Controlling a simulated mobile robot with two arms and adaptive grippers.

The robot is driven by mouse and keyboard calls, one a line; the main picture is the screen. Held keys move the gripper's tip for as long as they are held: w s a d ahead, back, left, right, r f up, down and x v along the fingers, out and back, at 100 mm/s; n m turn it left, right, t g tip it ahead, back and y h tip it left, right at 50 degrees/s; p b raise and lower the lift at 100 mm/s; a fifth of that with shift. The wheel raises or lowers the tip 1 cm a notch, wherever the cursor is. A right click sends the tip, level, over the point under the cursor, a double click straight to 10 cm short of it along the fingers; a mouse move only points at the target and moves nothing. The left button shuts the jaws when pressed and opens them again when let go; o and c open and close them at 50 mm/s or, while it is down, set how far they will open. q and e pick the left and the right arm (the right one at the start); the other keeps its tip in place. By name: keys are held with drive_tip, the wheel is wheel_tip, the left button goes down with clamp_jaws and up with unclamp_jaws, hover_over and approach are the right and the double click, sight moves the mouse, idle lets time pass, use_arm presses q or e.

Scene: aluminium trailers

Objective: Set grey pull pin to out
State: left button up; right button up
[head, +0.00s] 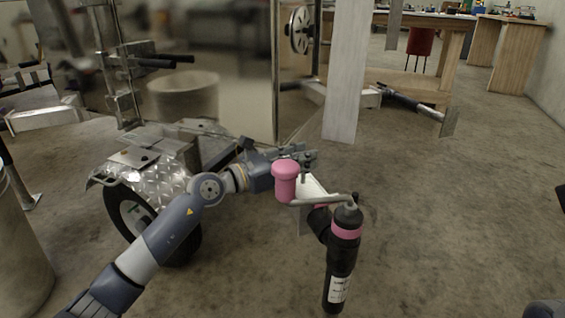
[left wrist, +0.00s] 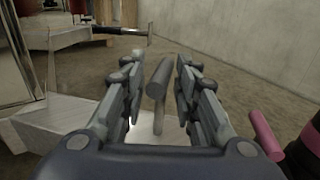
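The grey pull pin (left wrist: 160,80) has a slanted cylindrical head on a thin stem that rises from a pale metal beam (left wrist: 60,128) in the left wrist view. My left gripper (left wrist: 167,75) is open, with one finger on each side of the pin and a visible gap on both sides. In the head view my left gripper (head: 304,157) is above the trailer's tongue, just behind a pink crank knob (head: 286,182). From there the pin is small and hard to make out among the fingers.
A black jack (head: 341,262) with a pink band and a bent grey crank stands right in front of the gripper. A diamond-plate fender (head: 155,180) and wheel are at left. A pale upright post (head: 347,75) stands behind.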

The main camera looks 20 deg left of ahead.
use_arm(q)
drive_tip(key=v, duration=1.1)
